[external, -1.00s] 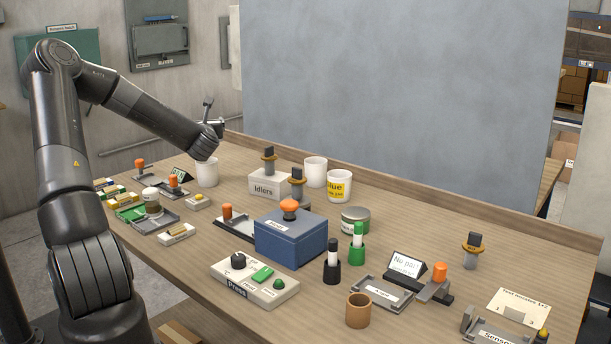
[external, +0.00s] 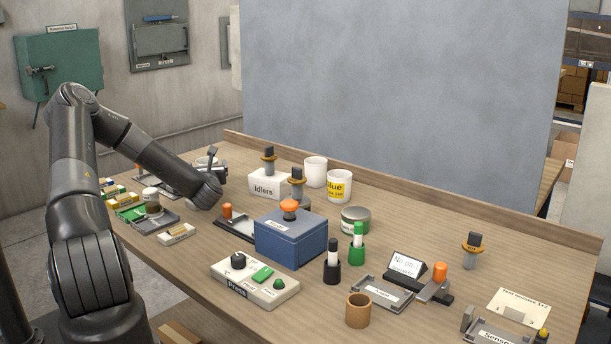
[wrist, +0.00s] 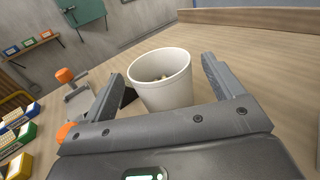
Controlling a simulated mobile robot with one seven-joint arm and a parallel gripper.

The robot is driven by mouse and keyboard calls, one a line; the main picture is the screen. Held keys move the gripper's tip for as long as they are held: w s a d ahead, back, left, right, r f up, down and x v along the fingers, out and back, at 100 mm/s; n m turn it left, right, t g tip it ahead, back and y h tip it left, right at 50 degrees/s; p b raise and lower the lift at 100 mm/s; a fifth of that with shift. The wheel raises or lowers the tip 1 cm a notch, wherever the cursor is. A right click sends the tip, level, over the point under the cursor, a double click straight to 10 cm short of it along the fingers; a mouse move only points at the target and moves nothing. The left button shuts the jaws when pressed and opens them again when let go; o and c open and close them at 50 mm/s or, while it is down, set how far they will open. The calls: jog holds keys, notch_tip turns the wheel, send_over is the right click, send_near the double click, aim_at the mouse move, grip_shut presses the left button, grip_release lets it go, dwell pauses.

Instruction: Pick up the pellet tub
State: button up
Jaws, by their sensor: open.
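The pellet tub, a white tapered cup (wrist: 165,94) with small pale pellets inside, stands upright on the table in the wrist view. My gripper (wrist: 160,68) is open, with one finger on each side of the tub. Whether either finger touches it I cannot tell. In the external view my wrist hides most or all of this tub and the fingers.
Two other white tubs stand further right, one plain (external: 316,171) and one with a yellow label (external: 340,186). The white idlers block (external: 266,184) and a blue box (external: 290,239) stand right of my wrist. Orange-knobbed tools (wrist: 65,76) lie left of my gripper.

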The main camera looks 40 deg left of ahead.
aim_at(206, 158)
jog(key=x, duration=0.4)
jog(key=shift+w+a, duration=0.1)
jog(key=shift+w, duration=0.05)
jog(key=c, duration=1.1)
jog(key=shift+c, duration=0.2)
jog(key=shift+r, duration=0.15)
jog(key=shift+r, duration=0.25)
jog(key=d+r, duration=1)
jog(key=d, duration=0.1)
jog(key=shift+w+d+r, duration=0.2)
jog(key=shift+w+d, duration=0.1)
jog(key=shift+w, duration=0.1)
